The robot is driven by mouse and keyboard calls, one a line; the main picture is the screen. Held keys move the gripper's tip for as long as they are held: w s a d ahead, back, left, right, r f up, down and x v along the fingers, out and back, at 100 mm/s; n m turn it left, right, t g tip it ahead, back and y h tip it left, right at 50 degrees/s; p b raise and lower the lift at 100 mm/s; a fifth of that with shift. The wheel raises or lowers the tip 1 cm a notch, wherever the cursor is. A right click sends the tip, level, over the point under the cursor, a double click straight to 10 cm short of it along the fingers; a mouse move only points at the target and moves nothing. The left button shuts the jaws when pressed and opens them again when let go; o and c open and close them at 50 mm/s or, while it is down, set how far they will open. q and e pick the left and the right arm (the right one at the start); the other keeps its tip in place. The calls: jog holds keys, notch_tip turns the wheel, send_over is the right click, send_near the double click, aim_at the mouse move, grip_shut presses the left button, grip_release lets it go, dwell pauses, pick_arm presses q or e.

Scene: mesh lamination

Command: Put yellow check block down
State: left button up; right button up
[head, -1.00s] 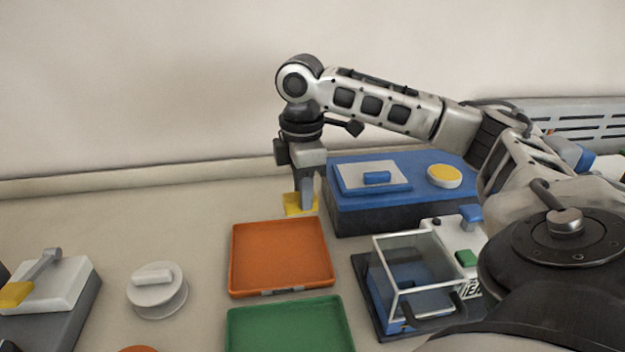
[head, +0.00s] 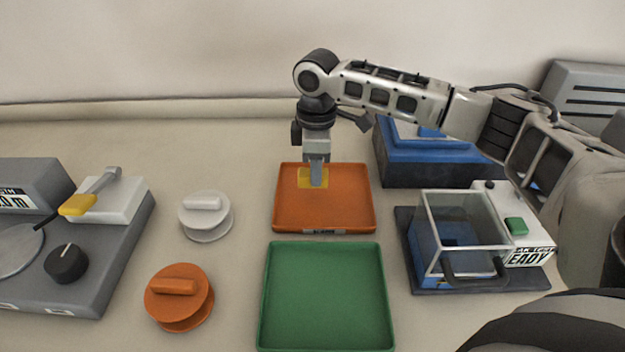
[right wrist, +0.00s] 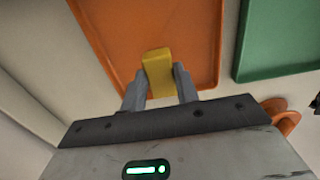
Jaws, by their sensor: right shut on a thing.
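The yellow check block (head: 305,178) is between the fingers of my right gripper (head: 317,181), over the far part of the orange tray (head: 350,222). In the right wrist view the yellow block (right wrist: 158,68) sits between the two fingertips of my right gripper (right wrist: 160,84), with the orange tray (right wrist: 112,30) behind it. The right gripper is shut on the block. I cannot tell whether the block touches the tray floor. The left gripper is not in view.
A green tray (head: 326,300) lies in front of the orange one. A clear-lidded tester (head: 465,240) and a blue box (head: 430,165) stand to the right. White (head: 206,218) and orange (head: 180,300) handled discs and a grey machine (head: 110,270) are at left.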

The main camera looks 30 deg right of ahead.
jog(key=shift+w+a+f, duration=0.15)
jog(key=shift+f, duration=0.85)
jog(key=shift+w+a+f, duration=0.1)
jog(key=shift+a+f, duration=0.05)
jog(key=shift+f, duration=0.85)
jog(key=o, duration=1)
jog(key=shift+f, duration=0.15)
notch_tip(320, 180, up, 12)
jog(key=shift+r, duration=0.2)
jog(key=shift+f, duration=0.1)
